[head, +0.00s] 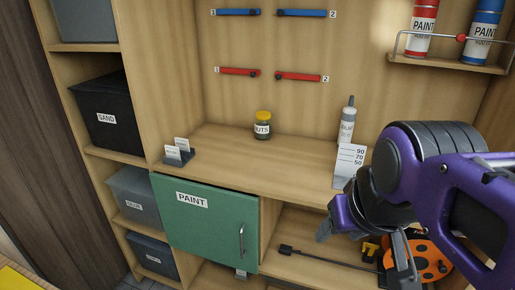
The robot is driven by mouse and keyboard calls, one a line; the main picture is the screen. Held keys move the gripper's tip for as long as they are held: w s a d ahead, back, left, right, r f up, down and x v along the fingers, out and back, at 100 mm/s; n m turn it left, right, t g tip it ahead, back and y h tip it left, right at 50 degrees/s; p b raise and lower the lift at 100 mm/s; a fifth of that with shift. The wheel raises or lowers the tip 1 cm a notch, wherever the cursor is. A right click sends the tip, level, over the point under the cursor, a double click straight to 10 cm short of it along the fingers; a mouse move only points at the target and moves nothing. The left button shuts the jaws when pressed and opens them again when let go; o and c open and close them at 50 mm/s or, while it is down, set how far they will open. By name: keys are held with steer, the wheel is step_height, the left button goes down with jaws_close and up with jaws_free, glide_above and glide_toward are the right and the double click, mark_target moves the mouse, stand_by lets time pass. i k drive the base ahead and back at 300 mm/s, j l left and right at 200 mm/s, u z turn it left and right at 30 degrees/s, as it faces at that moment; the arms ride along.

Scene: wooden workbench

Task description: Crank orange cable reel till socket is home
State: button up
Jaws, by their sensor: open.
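The orange cable reel (433,256) stands at the right of the lower shelf, partly hidden behind my arm and gripper. Its face is an orange disc with dark holes. A dark cable (330,259) runs left from near the reel along the shelf. It ends in a small black socket (286,249) near the green door, well apart from the reel. A black and yellow-orange part (370,250) shows just left of the reel. My gripper (364,257) is open in front of the shelf, with its fingers apart near the reel. I cannot make out the crank or any contact with it.
The green PAINT door (206,223) is left of the reel's shelf. On the bench top (270,150) stand a jar (263,125), a glue bottle (346,122) and a numbered white card (348,163). Paint cans (421,27) sit on a railed shelf above. Dark bins (104,110) fill the left shelves.

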mark_target(432, 265)
steer(key=i+j+z, duration=0.2)
steer(key=j+z, duration=0.1)
steer(key=z, duration=1.35)
steer(key=k+l, duration=0.05)
